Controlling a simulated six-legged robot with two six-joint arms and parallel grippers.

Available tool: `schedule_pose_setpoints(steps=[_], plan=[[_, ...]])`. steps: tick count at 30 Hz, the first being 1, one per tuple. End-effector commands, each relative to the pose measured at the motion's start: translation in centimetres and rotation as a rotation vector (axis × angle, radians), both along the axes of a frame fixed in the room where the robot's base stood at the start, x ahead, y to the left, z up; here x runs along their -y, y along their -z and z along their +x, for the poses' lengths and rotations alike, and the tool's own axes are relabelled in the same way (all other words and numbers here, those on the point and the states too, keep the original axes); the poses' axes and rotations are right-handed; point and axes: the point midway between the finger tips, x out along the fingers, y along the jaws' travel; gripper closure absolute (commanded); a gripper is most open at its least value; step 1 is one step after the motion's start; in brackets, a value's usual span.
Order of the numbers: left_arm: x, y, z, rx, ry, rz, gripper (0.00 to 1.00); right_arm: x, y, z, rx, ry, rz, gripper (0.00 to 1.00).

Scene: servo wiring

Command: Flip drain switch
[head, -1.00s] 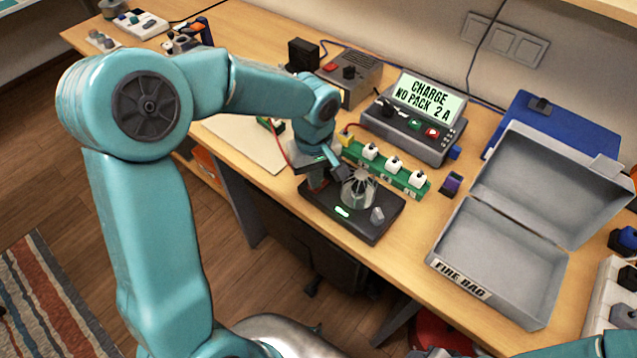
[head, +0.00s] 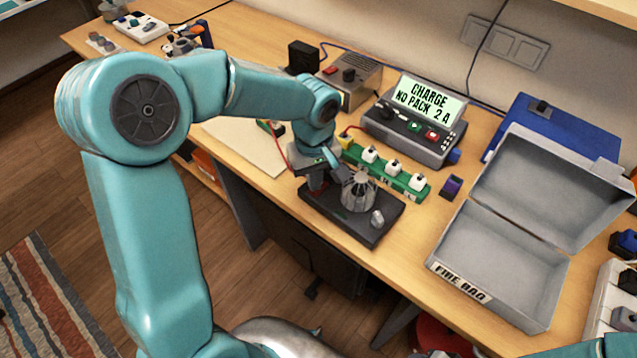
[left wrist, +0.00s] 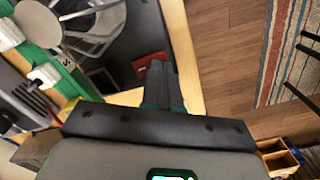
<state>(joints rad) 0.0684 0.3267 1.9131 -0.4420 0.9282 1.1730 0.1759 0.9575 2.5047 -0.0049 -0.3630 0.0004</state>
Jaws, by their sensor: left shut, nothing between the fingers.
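A black box (head: 335,219) with a finned grey metal part (head: 360,190) and a small grey knob (head: 377,218) stands at the bench's front edge; it looks like the drain unit. A red part (head: 317,180) shows at its left end, partly covered by my left gripper. My left gripper (head: 338,172) is shut and empty, pointing down over that left end. In the left wrist view, its fingers (left wrist: 163,88) lie close to a red part (left wrist: 150,66) on the dark box; I cannot tell if they touch. No green light shows on the box. My right gripper is out of view.
Behind the box are a green strip with white plugs (head: 394,173) and a charger (head: 420,135) reading "CHARGE NO PACK 2 A". An open grey fire bag case (head: 500,262) stands to the right. A red wire runs near my gripper.

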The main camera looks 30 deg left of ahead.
Motion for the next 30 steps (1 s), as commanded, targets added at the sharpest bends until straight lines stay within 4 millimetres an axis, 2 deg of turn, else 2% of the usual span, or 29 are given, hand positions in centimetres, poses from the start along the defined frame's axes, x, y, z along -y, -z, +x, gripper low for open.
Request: schedule_pose_setpoints(steps=[1, 17, 30], plan=[[0.0, -0.9, 0.0, 0.001, 0.0, 0.0, 1.0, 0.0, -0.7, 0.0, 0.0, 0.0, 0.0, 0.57], [0.0, -5.6, 0.1, 0.004, 0.0, 0.0, 1.0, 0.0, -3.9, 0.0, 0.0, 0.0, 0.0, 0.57], [0.0, -5.7, 0.1, 0.002, 0.0, 0.0, 1.0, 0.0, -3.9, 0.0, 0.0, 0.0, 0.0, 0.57]])
